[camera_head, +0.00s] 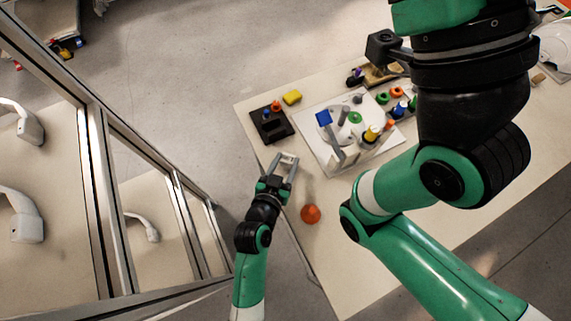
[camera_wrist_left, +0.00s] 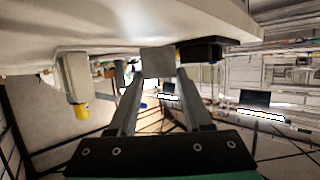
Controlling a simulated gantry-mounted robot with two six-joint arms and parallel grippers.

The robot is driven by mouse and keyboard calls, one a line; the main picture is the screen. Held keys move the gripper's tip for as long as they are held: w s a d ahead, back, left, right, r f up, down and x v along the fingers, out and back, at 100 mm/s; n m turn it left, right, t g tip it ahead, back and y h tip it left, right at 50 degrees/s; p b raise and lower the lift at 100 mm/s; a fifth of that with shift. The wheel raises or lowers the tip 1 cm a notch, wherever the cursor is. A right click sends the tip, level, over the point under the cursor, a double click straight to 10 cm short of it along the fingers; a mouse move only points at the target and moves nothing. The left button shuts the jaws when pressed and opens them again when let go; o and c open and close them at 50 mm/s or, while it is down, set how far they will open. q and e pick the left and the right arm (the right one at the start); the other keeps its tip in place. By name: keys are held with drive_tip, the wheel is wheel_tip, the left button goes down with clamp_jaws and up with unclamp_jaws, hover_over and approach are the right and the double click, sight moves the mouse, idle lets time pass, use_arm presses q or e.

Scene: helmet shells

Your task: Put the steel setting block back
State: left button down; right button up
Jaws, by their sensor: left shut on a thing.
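My left gripper (camera_head: 288,160) is shut on the steel setting block (camera_head: 287,158), a small pale grey piece between its fingertips near the table's left edge. In the left wrist view the block (camera_wrist_left: 156,62) shows as a plain grey square face between the two fingers. The block is in front of the black tray (camera_head: 270,128) in the head view. Whether it touches the table cannot be told. My right arm fills the right of the head view, and its gripper is not seen.
A white board (camera_head: 318,150) with a grey fixture, a blue block (camera_head: 323,117) and a yellow cylinder (camera_head: 372,133) lies right of the tray. A yellow block (camera_head: 292,97) is behind it. An orange round piece (camera_head: 310,214) stands nearer.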

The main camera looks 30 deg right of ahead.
use_arm(q)
drive_tip(key=shift+f, duration=0.85)
drive_tip(key=shift+r, duration=0.15)
use_arm(e)
drive_tip(key=shift+f, duration=0.45)
use_arm(q)
drive_tip(key=shift+w, duration=0.1)
drive_tip(key=c, duration=0.8)
unclamp_jaws()
drive_tip(key=shift+f, duration=0.2)
drive_tip(key=o, duration=0.5)
drive_tip(key=shift+c, duration=0.2)
use_arm(e)
drive_tip(key=shift+f, duration=0.1)
use_arm(q)
drive_tip(key=shift+r, duration=0.1)
